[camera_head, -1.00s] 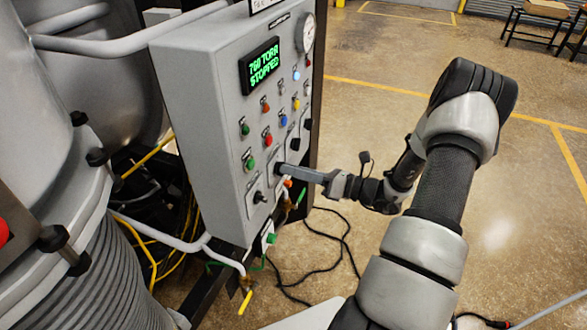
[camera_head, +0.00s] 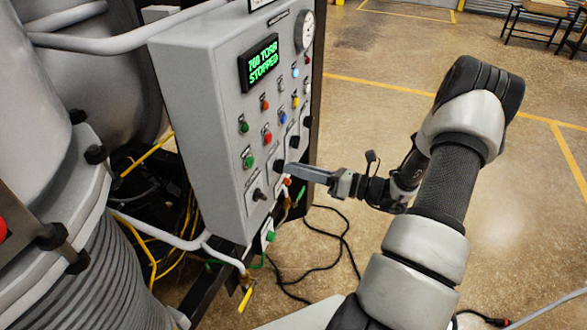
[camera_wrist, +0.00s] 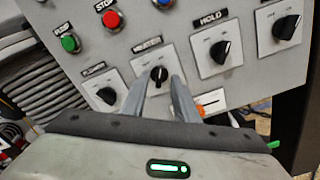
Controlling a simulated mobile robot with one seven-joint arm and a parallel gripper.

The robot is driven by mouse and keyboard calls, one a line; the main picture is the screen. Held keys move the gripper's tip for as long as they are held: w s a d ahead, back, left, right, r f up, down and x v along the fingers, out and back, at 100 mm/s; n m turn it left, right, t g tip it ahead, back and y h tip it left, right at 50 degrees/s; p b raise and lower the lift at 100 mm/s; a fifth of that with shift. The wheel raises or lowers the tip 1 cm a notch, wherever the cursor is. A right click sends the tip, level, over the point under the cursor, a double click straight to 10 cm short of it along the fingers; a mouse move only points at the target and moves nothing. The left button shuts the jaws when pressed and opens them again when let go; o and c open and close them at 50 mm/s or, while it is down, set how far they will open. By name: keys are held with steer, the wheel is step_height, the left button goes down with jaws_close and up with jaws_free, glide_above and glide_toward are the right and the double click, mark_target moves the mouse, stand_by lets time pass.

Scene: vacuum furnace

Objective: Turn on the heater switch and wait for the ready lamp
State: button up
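The heater switch (camera_wrist: 158,75) is a black rotary knob under a HEATER label. Its pointer stands roughly upright in the wrist view, unlike the slanted HOLD knob (camera_wrist: 221,50). My gripper (camera_wrist: 158,83) is open, with one finger on each side of the knob in that view. In the head view the switch (camera_head: 279,168) shows just left of my fingertips (camera_head: 289,169), with little or no gap; contact cannot be told. Several small lamps sit on the grey panel (camera_head: 205,110). Their labels are too small to read, so I cannot tell which is the ready lamp.
The panel display (camera_head: 261,63) reads 760 TORR, STOPPED. A black cable (camera_head: 340,245) lies on the floor. Open floor (camera_head: 440,70) extends behind my arm.

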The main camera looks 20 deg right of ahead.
steer(key=b+v, duration=0.2)
steer(key=v, duration=1.4)
steer(key=shift+a, duration=0.1)
steer(key=s+a+r+n+g+h, duration=0.1)
steer(key=a+r+n+g+h, duration=0.2)
steer(key=a+n, duration=0.35)
steer(key=s+a+r+n+g, duration=0.1)
steer(key=a+r+n+g, duration=0.3)
steer(key=a+n+g, duration=0.3)
steer(key=s+a+r+n+g+h, duration=0.1)
steer(key=a+r+n+g+h, duration=0.15)
steer(key=a+n, duration=0.45)
steer(key=s+a+r+n+t+h+p, duration=0.1)
steer(key=s+a+r+n+t+h, duration=0.2)
steer(key=r+n, duration=0.7)
steer(key=shift+s+r+n+t+h, duration=0.35)
steer(key=shift+s+n+t+h, duration=0.9)
steer(key=shift+s+h, duration=1.1)
steer(key=shift+s+a, duration=0.1)
steer(key=shift+s, duration=0.1)
stand_by(0.7)
